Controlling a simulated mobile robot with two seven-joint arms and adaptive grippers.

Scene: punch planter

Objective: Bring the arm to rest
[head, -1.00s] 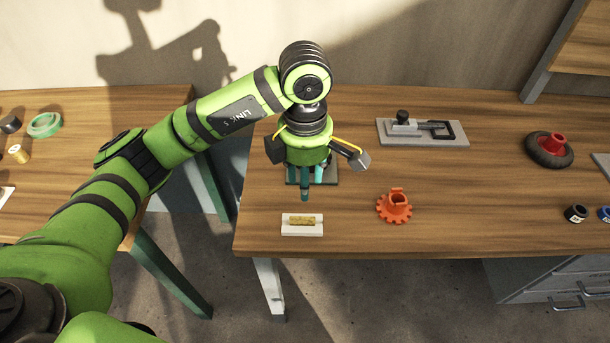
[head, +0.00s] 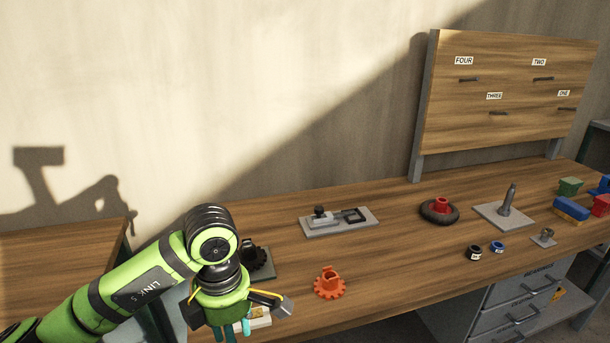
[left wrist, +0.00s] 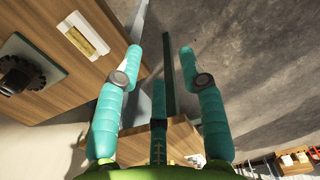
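My left arm comes in from the lower left in the head view. Its left gripper (head: 232,331) hangs near the front left edge of the workbench (head: 390,250). In the left wrist view the teal fingers of this gripper (left wrist: 160,65) are spread apart with nothing between them. Floor and a bench leg show beyond the fingertips. The right gripper is not in view.
Near my left gripper are a white block with a brass-coloured piece (left wrist: 84,36), a dark gear on a plate (head: 254,260) and an orange gear (head: 329,283).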

